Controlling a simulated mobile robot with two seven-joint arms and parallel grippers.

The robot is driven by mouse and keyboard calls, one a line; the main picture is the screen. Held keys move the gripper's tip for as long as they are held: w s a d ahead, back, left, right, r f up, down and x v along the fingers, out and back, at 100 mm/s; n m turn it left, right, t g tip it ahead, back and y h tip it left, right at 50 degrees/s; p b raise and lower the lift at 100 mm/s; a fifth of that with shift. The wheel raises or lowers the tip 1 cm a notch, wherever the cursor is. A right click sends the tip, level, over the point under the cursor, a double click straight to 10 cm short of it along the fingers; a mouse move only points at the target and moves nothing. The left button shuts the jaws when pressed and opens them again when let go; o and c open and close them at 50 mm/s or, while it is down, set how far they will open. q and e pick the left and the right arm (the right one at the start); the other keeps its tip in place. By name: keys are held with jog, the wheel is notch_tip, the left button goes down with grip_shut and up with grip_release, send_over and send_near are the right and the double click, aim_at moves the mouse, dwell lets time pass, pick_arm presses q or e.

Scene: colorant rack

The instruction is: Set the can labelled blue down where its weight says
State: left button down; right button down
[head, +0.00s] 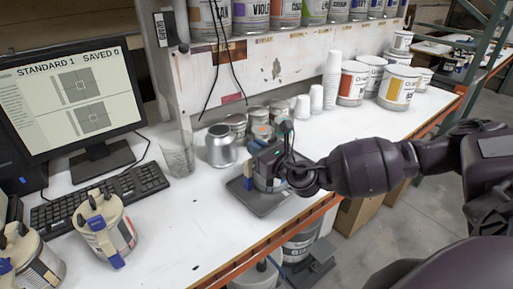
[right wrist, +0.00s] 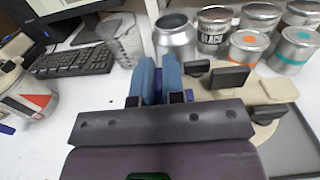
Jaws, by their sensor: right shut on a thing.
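My right gripper (head: 267,163) is shut on the beige fitting of a lidded can, which stands on or just above a dark square scale plate (head: 262,205); I cannot tell which. In the right wrist view its blue fingers (right wrist: 158,82) are close together, and the can's beige top with dark clamps (right wrist: 262,112) shows to their right. This can's label is hidden by the gripper, so I cannot read whether it says blue. The monitor (head: 75,95) reads "STANDARD 1 SAVED 0". My left gripper is not in view.
An open metal can (head: 221,146) and several small cans stand behind the scale. A clear cup (head: 177,158), a keyboard (head: 100,197) and a lidded can (head: 104,232) are to the left. White cups (head: 331,80) and paint buckets stand at the back right.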

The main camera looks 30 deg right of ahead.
jog(key=c, duration=1.2)
grip_release()
jog(key=shift+f, duration=0.1)
jog(key=shift+r, duration=0.25)
jog(key=s, duration=0.4)
jog(key=s+d, duration=0.1)
jog(key=s, duration=0.3)
jog(key=s+d+b, duration=0.1)
jog(key=s, duration=0.3)
jog(key=shift+a+f, duration=0.15)
